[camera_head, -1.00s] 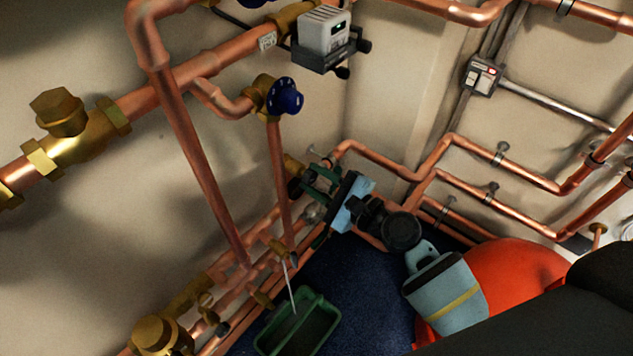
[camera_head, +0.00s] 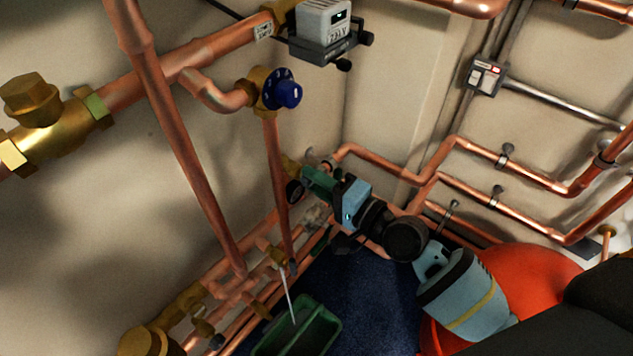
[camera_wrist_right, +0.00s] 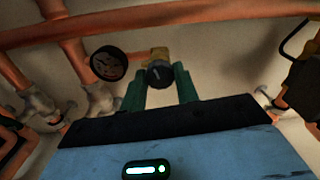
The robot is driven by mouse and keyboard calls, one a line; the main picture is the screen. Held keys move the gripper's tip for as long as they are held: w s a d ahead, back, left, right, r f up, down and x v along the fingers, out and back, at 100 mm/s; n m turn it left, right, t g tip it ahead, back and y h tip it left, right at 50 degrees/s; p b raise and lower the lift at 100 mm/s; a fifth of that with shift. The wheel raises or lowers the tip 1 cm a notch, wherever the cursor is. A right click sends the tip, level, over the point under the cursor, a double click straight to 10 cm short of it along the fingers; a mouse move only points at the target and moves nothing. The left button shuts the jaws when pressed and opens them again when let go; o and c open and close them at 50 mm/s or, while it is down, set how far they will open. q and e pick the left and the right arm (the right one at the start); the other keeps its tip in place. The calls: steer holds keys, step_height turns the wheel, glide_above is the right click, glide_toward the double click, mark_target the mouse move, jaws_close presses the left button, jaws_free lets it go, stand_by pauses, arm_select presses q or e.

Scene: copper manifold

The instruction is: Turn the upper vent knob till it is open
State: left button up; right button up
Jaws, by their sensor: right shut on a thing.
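In the right wrist view a small dark round knob (camera_wrist_right: 158,76) with a pale mark on its face sits on a brass fitting (camera_wrist_right: 159,56). My right gripper (camera_wrist_right: 160,84) has its two green fingers on either side of this knob, shut on it. In the head view the same right gripper (camera_head: 314,181) reaches in from the lower right to the pipes near the wall corner. The knob is hidden behind the fingers there. A blue round knob (camera_head: 288,94) sits on a brass valve higher up, clear of the gripper. My left gripper is not in view.
A round dark gauge (camera_wrist_right: 108,63) is close left of the fingers. A grey-white meter box (camera_head: 322,28) hangs on the upper pipe. A green tray (camera_head: 310,330) stands on the blue floor below. Copper pipes run along both walls, near my right wrist.

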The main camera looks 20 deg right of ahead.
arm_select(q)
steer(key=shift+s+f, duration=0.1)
arm_select(e)
steer(key=shift+n, duration=1.1)
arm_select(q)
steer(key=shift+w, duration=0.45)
arm_select(e)
steer(key=o, duration=1)
steer(key=shift+c, duration=0.2)
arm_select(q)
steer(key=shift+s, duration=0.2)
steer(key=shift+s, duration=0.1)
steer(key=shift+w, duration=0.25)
arm_select(e)
steer(key=v, duration=0.7)
steer(key=shift+s+d, duration=0.25)
steer(key=shift+s, duration=0.1)
